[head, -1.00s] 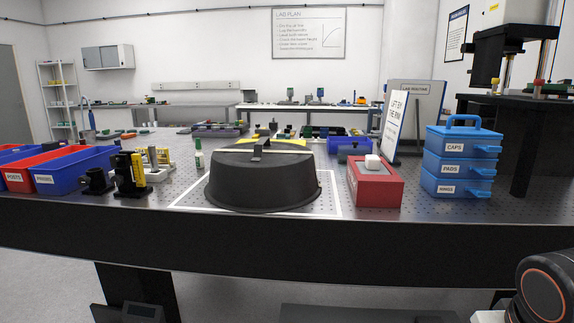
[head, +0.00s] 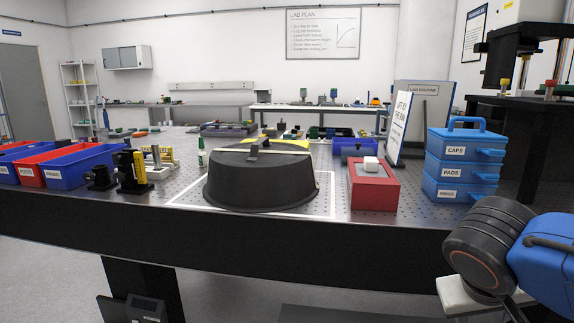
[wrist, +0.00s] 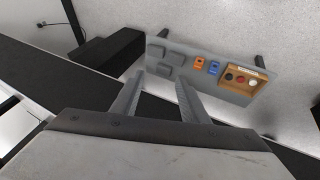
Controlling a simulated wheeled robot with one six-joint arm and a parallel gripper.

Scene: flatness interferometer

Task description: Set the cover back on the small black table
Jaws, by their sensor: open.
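The cover (head: 258,178) is a broad black dome with a flat rim, a pale strip across its top and a small black handle. In the head view it sits rim down on the perforated bench, inside a white outline. A black table (head: 545,112) with dark legs stands at the right edge; I cannot tell whether it is the task's small black table. My gripper (wrist: 161,80) shows in the wrist view, open and empty, its two fingers apart. The cover does not show there. In the head view only my arm shows at lower right, and the fingers are out of sight.
A red box (head: 373,187) with a white block, blue stacked drawers (head: 463,160) and a "lift by the rim" sign (head: 399,127) stand right of the cover. Blue and red bins (head: 80,168) and black-and-yellow fixtures (head: 130,170) stand left. The wrist view shows a grey panel (wrist: 180,70).

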